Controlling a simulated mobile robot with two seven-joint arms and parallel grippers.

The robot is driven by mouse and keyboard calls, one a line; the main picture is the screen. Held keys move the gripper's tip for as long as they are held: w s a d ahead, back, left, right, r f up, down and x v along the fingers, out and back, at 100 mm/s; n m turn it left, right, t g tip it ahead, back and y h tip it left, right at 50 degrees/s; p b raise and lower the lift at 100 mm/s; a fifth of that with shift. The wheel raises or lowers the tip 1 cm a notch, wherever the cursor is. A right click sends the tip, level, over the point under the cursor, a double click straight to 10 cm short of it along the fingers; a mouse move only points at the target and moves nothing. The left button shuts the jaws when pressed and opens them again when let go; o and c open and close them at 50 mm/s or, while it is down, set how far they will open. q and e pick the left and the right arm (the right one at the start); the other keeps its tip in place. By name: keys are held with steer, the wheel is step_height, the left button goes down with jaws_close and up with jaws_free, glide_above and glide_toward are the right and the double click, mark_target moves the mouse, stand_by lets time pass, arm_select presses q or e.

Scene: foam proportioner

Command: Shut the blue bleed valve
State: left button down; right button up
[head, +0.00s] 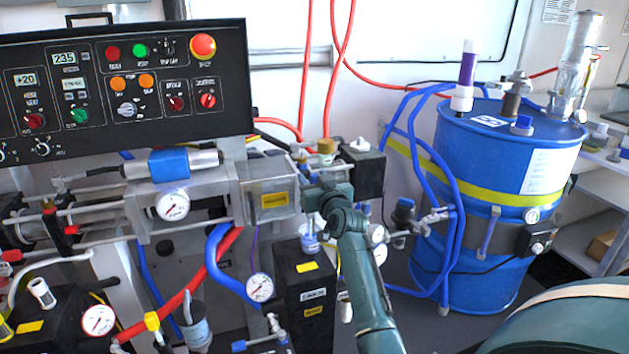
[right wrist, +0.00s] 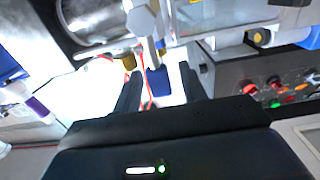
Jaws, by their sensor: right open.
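A small blue handle (right wrist: 158,82), which looks like the bleed valve's lever, hangs below a pale metal fitting (right wrist: 143,20) in the right wrist view. My right gripper (right wrist: 161,77) is open, with its two dark fingers on either side of the handle. Gaps show between the fingers and the handle; I cannot tell any contact in depth. In the head view my right gripper (head: 318,190) is at the machine's middle, right of the grey pump block (head: 268,188). It hides the handle there. My left gripper is not in view.
The black control panel (head: 120,85) stands at upper left. Blue and red hoses run around the gripper. A black box (head: 305,300) with yellow labels stands below it. A blue drum (head: 505,200) with a yellow band stands at right. Some floor shows between machine and drum.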

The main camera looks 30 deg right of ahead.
steer(key=shift+c, duration=0.3)
jaws_close()
stand_by(0.3)
